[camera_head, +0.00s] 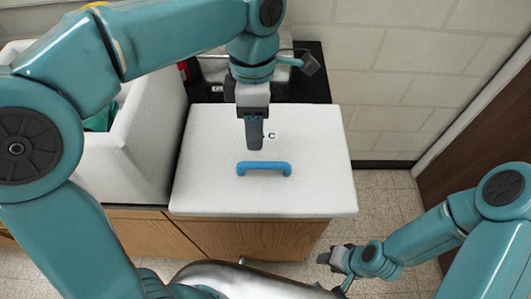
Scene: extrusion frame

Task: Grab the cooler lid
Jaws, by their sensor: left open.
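The cooler lid (310,192) is a flat white slab with a blue handle (264,165) standing up from its middle and a small "C" label (271,136) behind the handle. It lies on a wooden cabinet. My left gripper (254,146) points down over the lid, just behind and slightly left of the handle. It is open, and nothing shows between its fingers; one finger largely hides the other. My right gripper (330,257) is low at the lower right, in front of the cabinet, away from the lid. Its fingers are too small to read.
A white open cooler box (150,130) stands directly left of the lid, with something green inside. A dark surface with a grey object lies behind the lid. A brick wall (400,60) is at the back and a brown door (480,130) at the right. Floor shows right of the cabinet.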

